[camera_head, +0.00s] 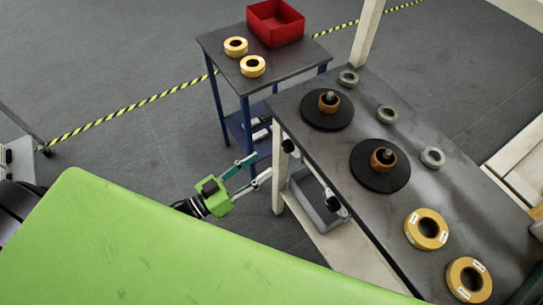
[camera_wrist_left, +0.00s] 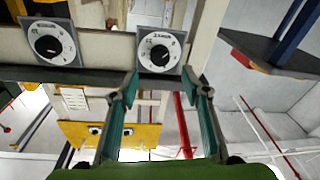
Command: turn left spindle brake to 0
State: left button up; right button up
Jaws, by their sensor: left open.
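Two brake dials are on the front edge of the dark-topped bench. The left dial (camera_head: 288,146) is the farther one, and the right dial (camera_head: 333,201) is the nearer one. In the left wrist view, the left dial (camera_wrist_left: 160,50) is a white plate with a round black knob, and the right dial (camera_wrist_left: 48,43) is beside it. The markings are too small to read surely. My left gripper (camera_head: 262,166) is open and empty, a short way in front of the left dial. In the wrist view its fingers (camera_wrist_left: 161,76) frame that dial, apart from the knob. My right gripper is not in view.
The bench top (camera_head: 310,140) holds two black spindle discs (camera_head: 325,118) (camera_head: 379,180), several grey rings and two yellow rolls (camera_head: 426,229). A small blue-legged table (camera_head: 212,42) with a red bin (camera_head: 275,22) stands behind my left gripper. A grey bin (camera_head: 312,205) sits under the bench.

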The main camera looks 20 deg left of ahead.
pick_arm(q)
jog(key=v, duration=0.4)
dwell(0.4)
jog(key=s+a+f+n+g+y, duration=0.1)
jog(key=s+a+f+g+y, duration=0.15)
jog(key=f, duration=0.65)
jog(key=s+a+f+g+y, duration=0.2)
jog(key=s+f+y, duration=0.1)
jog(key=f, duration=0.7)
jog(key=s+a+f+n+g+y, duration=0.1)
jog(key=s+a+f+g+y, duration=0.15)
jog(key=f, duration=0.65)
jog(key=s+d+f+g, duration=0.1)
jog(key=s+f, duration=0.3)
jog(key=s, duration=0.4)
jog(key=s+d+f+g+y, duration=0.1)
jog(key=s+f+g, duration=0.3)
jog(key=s, duration=0.4)
jog(key=s+d+f+g+y, duration=0.1)
jog(key=s+d+f+g, duration=0.1)
jog(key=s+f, duration=0.3)
jog(key=s+d, duration=0.1)
jog(key=s, duration=0.2)
jog(key=shift+s+f+g, duration=0.15)
jog(key=shift+f+g, duration=0.1)
jog(key=shift+g, duration=0.15)
